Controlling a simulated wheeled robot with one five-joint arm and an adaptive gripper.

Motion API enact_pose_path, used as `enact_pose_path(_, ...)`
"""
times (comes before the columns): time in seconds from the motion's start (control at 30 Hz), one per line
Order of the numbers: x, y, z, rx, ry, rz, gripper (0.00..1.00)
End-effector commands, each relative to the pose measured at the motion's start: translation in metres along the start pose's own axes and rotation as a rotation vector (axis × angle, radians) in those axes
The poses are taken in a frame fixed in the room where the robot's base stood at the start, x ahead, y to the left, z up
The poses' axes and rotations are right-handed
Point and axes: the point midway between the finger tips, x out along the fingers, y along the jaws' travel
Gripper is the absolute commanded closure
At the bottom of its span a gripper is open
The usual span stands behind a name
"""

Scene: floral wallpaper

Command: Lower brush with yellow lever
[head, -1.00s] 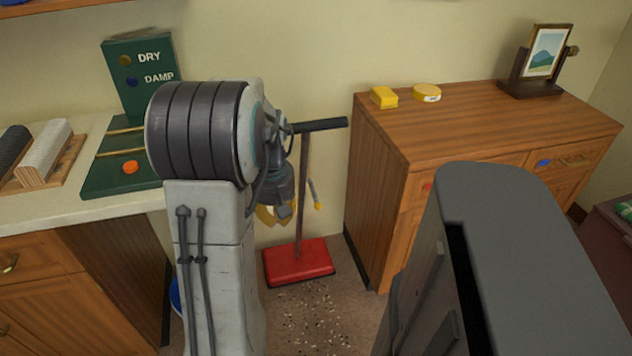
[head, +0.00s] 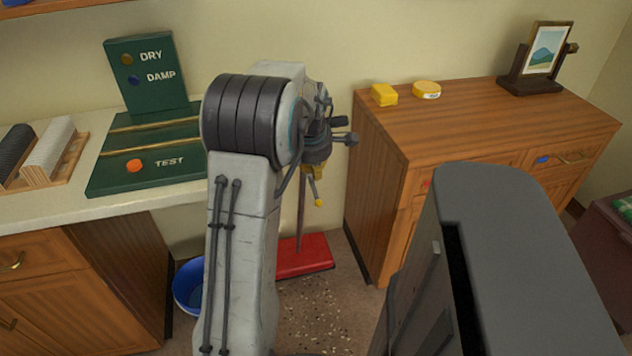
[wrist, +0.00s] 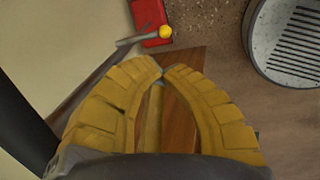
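A floor sweeper with a red head (head: 305,257) stands on the floor between two cabinets, its thin pole partly hidden by my arm. Its black handle grip (head: 340,122) shows just behind my wrist. A short grey lever with a yellow knob (head: 319,202) sticks out beside the pole. In the wrist view the red head (wrist: 148,12) is at the top, with the yellow knob (wrist: 165,32) at its lower edge. My gripper (wrist: 162,72) has yellow fingers whose tips meet, with nothing visible held at them. The tips appear below the knob in that view, apart from it.
A wooden cabinet (head: 470,125) stands close on the right with yellow items on top. A counter (head: 120,208) with a green DRY/DAMP board is on the left. A blue bucket (head: 187,287) is on the floor behind my arm. Speckled debris (head: 315,315) lies before the sweeper.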

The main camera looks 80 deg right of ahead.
Motion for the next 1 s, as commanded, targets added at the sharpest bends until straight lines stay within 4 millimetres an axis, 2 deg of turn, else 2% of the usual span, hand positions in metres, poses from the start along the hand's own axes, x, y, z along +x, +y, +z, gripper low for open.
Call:
enact_pose_path(0.6, 0.1, -0.001, -0.002, 0.001, 0.002, -0.003, 1.0)
enact_pose_path(0.8, 0.121, 0.0, -0.002, 0.001, 0.001, -0.001, 1.0)
enact_pose_path(1.0, 0.131, 0.0, -0.002, 0.001, 0.001, -0.001, 1.0)
